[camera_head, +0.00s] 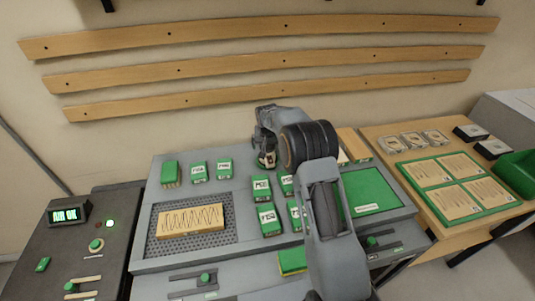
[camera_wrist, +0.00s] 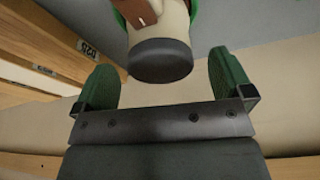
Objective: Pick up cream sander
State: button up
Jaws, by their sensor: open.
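The cream sander (camera_wrist: 160,42) shows at the top of the wrist view, with a cream body, a brown strip and a dark grey round end. In the head view it (camera_head: 267,156) is a small cream and dark shape at the back of the grey bench, partly hidden by my arm. My gripper (camera_wrist: 165,80) is open, with its two green fingers apart on either side of the sander's dark end in the picture. I cannot tell whether they touch it. In the head view my gripper (camera_head: 265,133) is at the sander, mostly covered by the arm.
Several green labelled boxes (camera_head: 268,220) stand on the grey bench (camera_head: 160,250). A wooden block (camera_head: 191,221) lies on a perforated plate at left. A green mat (camera_head: 372,190) lies at right. A wooden table (camera_head: 385,133) holds cards and small cases. Wooden rails (camera_head: 270,63) cross the wall behind.

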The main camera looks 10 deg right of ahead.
jog(key=shift+p+x, duration=0.4)
jog(key=shift+x, duration=1.35)
jog(key=shift+c, duration=0.2)
jog(key=shift+r, duration=0.15)
jog(key=c, duration=1.5)
jog(key=shift+c, duration=0.2)
